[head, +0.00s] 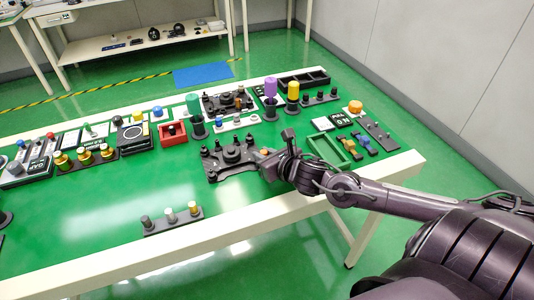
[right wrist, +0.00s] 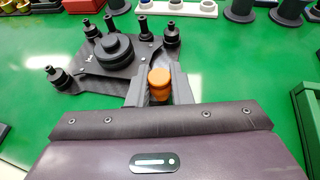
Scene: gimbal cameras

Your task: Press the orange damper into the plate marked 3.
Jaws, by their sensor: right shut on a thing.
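My right gripper (head: 266,156) is shut on the orange damper (right wrist: 160,84), which shows as a small orange cylinder between the fingers in the right wrist view (right wrist: 160,92). The gripper is at the right edge of a dark plate (head: 230,160) with a round hub and several black posts. In the right wrist view this plate (right wrist: 90,75) lies just ahead and left of the fingers. Its small white mark is too small to read. The damper's lower end is hidden by the fingers, so I cannot tell whether it touches the plate. My left gripper is not in view.
A second dark plate (head: 228,103) lies farther back. A green tray (head: 328,149) is right of my gripper, and an orange knob (head: 355,106) stands at the far right. A small rack with three pegs (head: 172,220) is at the front edge. The front left table is mostly clear.

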